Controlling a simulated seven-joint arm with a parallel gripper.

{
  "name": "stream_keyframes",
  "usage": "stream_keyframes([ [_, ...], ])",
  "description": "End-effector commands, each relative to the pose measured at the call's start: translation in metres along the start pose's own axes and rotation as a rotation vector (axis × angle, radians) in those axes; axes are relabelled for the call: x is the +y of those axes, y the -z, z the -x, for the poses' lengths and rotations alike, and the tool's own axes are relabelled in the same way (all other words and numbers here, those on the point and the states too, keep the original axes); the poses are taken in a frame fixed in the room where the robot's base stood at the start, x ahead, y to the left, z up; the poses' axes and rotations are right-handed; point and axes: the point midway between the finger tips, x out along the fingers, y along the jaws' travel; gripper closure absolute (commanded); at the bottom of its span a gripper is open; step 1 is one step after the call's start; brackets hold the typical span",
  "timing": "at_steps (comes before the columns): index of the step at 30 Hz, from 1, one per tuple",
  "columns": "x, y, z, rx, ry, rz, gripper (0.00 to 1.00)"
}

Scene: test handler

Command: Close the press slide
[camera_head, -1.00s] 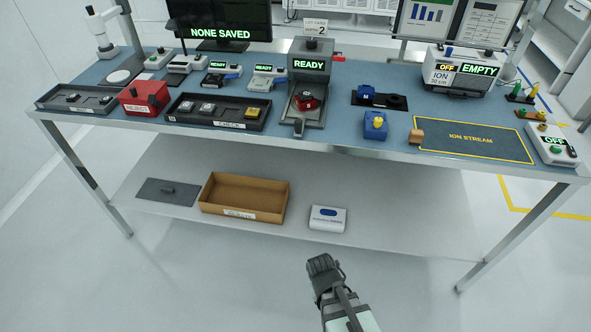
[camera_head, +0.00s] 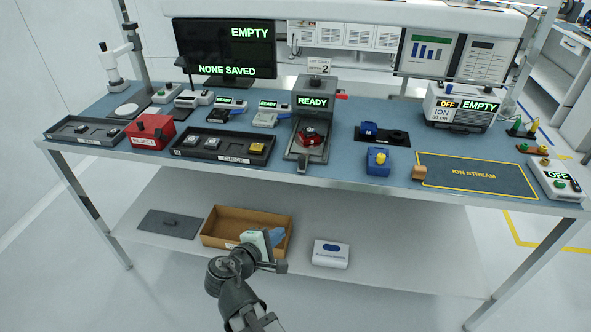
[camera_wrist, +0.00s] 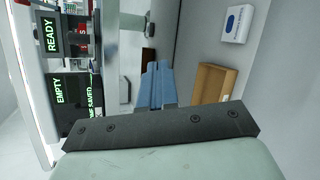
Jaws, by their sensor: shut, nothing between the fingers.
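The press (camera_head: 314,96) is a grey unit with a green READY display, standing at the middle of the bench. Its slide (camera_head: 304,156) sticks out in front of the housing, with a red and black part (camera_head: 310,136) on it. In the wrist view the READY display of the press (camera_wrist: 50,36) shows at the upper left, turned sideways. My gripper (camera_head: 278,236) has blue fingers that are shut and empty. It is below the bench top in the picture, in front of the lower shelf and well apart from the slide. The fingers also show in the wrist view (camera_wrist: 157,82).
Trays (camera_head: 222,144), a red reject box (camera_head: 150,132) and a blue block (camera_head: 377,161) stand near the slide. The bench's front edge (camera_head: 330,186) lies between my gripper and the slide. A cardboard box (camera_head: 226,222) and white box (camera_head: 331,254) are on the shelf.

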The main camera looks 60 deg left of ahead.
Motion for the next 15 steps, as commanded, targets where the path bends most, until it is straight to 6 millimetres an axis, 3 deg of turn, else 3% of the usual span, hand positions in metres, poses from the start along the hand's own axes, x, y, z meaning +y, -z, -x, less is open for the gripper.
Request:
stream_keyframes([
  [3, 0.032, -0.008, 0.001, -0.075, -0.149, 0.249, 1.0],
  [9, 0.075, -0.017, 0.013, -0.232, -0.329, 0.681, 1.0],
  [15, 0.088, -0.016, 0.018, -0.315, -0.362, 0.967, 1.0],
])
